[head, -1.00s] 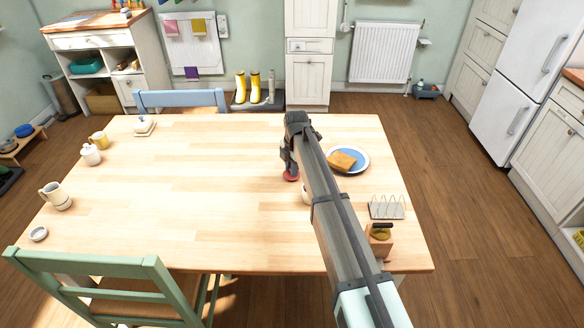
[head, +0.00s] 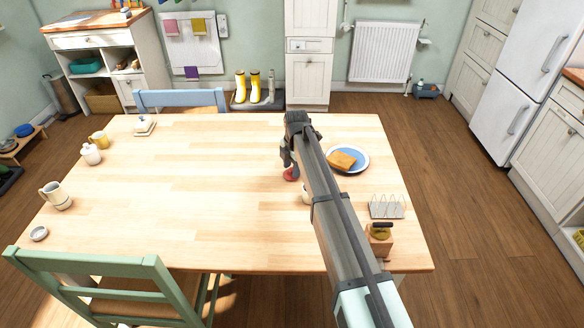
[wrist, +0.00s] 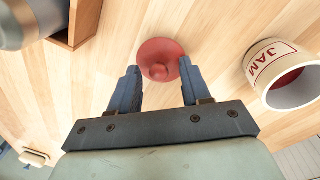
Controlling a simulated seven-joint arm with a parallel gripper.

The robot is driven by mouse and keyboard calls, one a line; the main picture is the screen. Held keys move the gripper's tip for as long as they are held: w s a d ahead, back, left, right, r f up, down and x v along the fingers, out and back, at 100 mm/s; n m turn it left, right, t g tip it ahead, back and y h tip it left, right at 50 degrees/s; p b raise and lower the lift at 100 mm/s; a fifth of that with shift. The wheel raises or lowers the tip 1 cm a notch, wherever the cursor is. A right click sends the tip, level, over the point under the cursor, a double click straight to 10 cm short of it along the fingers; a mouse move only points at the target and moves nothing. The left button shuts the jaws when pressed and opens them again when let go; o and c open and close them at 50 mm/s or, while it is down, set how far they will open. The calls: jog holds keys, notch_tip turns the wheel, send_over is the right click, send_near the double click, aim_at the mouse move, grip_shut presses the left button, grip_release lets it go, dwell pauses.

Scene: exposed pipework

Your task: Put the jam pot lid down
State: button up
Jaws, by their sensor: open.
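The jam pot lid (wrist: 160,49) is a red disc with a round knob, seen in the wrist view just beyond my fingertips. In the head view the lid (head: 290,174) shows below my gripper (head: 288,160), partly hidden. It looks to be at or close to the tabletop; I cannot tell whether it touches. My gripper (wrist: 159,70) is open, its fingers apart on either side of the knob with gaps showing. The jam pot (wrist: 262,62), cream with a red JAM label, stands open to the right in the wrist view; my arm mostly hides it in the head view.
A blue-rimmed plate with toast (head: 342,160), a toast rack (head: 387,207) and a wooden block with a dark-handled item (head: 379,240) stand on the right. Cups and small pots line the left. The table's middle (head: 190,190) is clear.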

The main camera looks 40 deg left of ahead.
notch_tip(320, 180, up, 12)
jog(key=d, duration=0.1)
jog(key=shift+d, duration=0.15)
jog(key=shift+f, duration=0.1)
dwell(0.6)
